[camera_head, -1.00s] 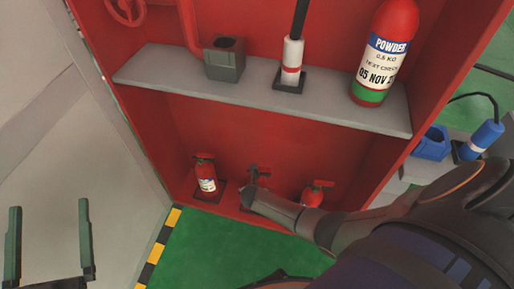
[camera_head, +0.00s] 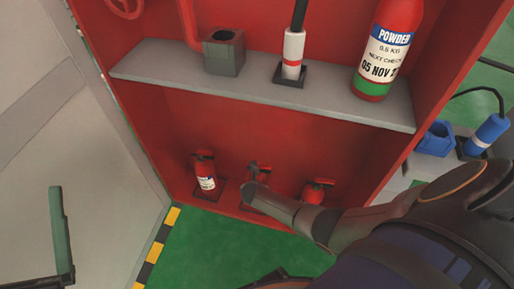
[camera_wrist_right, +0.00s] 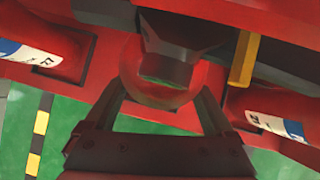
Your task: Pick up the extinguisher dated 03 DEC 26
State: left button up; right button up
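Three small red extinguishers stand in the red cabinet's lower bay: left (camera_head: 205,176), middle (camera_head: 253,172) and right (camera_head: 317,191). Their label dates are too small or turned to read. My right gripper (camera_head: 250,199) is at the middle one and hides much of it. In the right wrist view, my right gripper (camera_wrist_right: 162,100) has its fingers apart, with the middle extinguisher's round red body (camera_wrist_right: 183,98) and dark top between their tips. Contact is unclear. The neighbours' labels show at both sides.
A large POWDER extinguisher (camera_head: 390,45), dated 05 NOV with the year partly hidden, stands on the grey shelf (camera_head: 165,73) above. A grey box (camera_head: 223,62) and a white-red cylinder (camera_head: 293,50) are there too. Cabinet side walls bound the bay.

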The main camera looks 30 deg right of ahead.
grip_shut()
jog(key=shift+w+r, duration=0.1)
jog(key=shift+w, duration=0.05)
dwell(0.4)
jog(key=shift+r, duration=0.1)
